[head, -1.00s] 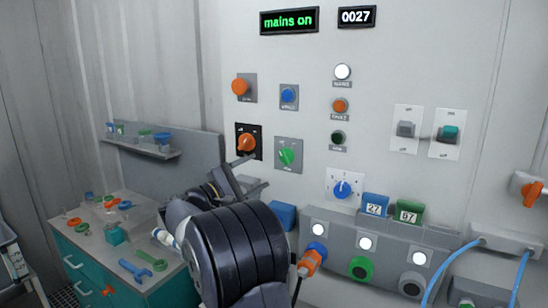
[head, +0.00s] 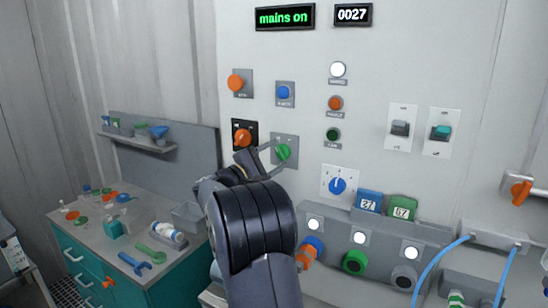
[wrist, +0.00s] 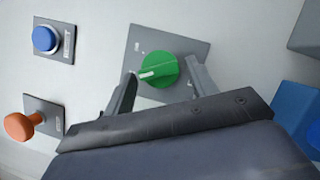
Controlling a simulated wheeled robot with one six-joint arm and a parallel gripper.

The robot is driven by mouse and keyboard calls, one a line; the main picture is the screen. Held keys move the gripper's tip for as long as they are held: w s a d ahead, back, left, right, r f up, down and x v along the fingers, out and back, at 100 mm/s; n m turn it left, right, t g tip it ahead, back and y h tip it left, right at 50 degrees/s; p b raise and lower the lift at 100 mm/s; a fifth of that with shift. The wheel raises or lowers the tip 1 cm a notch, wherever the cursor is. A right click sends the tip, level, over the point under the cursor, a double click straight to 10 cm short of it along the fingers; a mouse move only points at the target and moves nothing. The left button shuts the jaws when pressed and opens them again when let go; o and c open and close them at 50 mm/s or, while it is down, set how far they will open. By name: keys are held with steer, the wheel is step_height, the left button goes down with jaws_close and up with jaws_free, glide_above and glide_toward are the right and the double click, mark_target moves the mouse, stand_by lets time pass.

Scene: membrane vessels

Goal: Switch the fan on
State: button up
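A green rotary knob (head: 283,152) sits on a grey plate on the wall panel. In the wrist view the green knob (wrist: 158,71) has a white pointer mark directed to the left and slightly down. My gripper (wrist: 162,72) is open, with one finger on each side of the green knob; I cannot tell whether either finger touches it. In the head view my gripper (head: 262,157) partly covers the plate's lower left. An orange knob (head: 242,138) on a black plate is just left of it. The labels are too small to read, so I cannot tell which control is the fan's.
A blue button (head: 284,93) and an orange mushroom knob (head: 236,83) are above. A blue dial (head: 337,186) and rocker switches (head: 400,129) are to the right. A sloped grey console (head: 385,237) juts out below. The display (head: 285,17) reads "mains on".

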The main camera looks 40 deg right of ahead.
steer(key=c, duration=0.7)
steer(key=shift+c, duration=0.2)
steer(key=shift+m+b, duration=0.3)
steer(key=shift+b, duration=0.15)
steer(key=shift+f+m+g+y+b, duration=0.1)
steer(key=shift+m+g+y+b, duration=0.25)
steer(key=shift+m+b, duration=0.7)
steer(key=m+y+b, duration=0.1)
steer(key=m+b, duration=0.1)
steer(key=shift+m, duration=0.35)
steer(key=m+b, duration=0.1)
steer(key=r+m+y, duration=0.1)
steer(key=m, duration=0.1)
steer(key=shift+y+b, duration=0.25)
steer(key=shift+b, duration=0.1)
steer(key=shift+r+m+y+b, duration=0.15)
steer(key=shift+m+y+b, duration=0.45)
steer(key=shift+m, duration=0.8)
